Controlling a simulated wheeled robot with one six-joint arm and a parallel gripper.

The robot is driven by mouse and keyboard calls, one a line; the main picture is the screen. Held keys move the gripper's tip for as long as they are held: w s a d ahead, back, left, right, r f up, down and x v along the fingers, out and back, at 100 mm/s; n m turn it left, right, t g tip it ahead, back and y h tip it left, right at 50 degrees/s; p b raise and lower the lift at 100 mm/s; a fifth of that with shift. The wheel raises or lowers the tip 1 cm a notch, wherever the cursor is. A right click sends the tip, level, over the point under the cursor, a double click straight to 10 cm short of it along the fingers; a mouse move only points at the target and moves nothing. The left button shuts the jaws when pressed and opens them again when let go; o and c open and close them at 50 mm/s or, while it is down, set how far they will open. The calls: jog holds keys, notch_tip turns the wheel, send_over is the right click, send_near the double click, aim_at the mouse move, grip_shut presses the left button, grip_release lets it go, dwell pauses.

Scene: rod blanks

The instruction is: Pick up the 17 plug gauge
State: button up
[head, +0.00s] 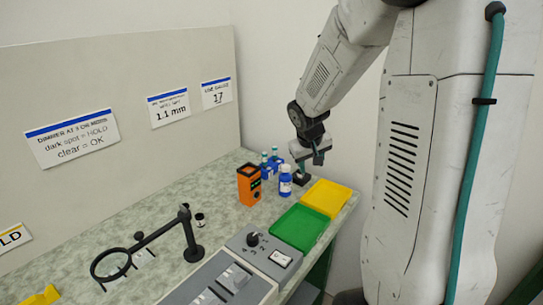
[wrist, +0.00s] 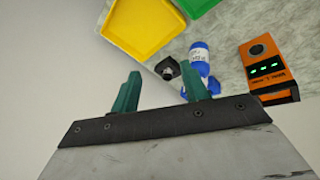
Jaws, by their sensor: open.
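My gripper (head: 317,157) is open and empty above the far end of the bench; its two green fingers also show in the wrist view (wrist: 158,84). A small black block with a grey top (wrist: 168,69) lies just beyond the fingertips, apart from them; it also shows below the gripper in the head view (head: 301,178). Small blue pieces with teal tops (head: 268,167) stand left of the gripper. They may be gauges, but no number on them is readable, so I cannot tell which is the 17 plug gauge. A wall card (head: 217,93) reads 17.
A blue bottle with a white label (head: 286,181) and an orange meter (head: 249,185) stand close by. A yellow tray (head: 326,198) and a green tray (head: 299,228) lie at the bench edge. A magnifier stand (head: 193,252) and grey control boxes (head: 236,275) are nearer.

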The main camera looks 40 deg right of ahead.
jog(key=w+d+f+t, duration=0.3)
jog(key=w+d+f, duration=0.1)
jog(key=w+d, duration=0.35)
notch_tip(320, 180, up, 3)
jog(key=n+t+y, duration=0.3)
jog(key=t+y, duration=0.1)
jog(key=t, duration=0.4)
send_over(276, 151)
jog(key=s, duration=0.4)
notch_tip(276, 151, down, 8)
jog(key=shift+r, duration=0.25)
jog(key=shift+w+d, duration=0.1)
jog(key=shift+w, duration=0.45)
jog(key=shift+x, duration=3.2)
grip_shut()
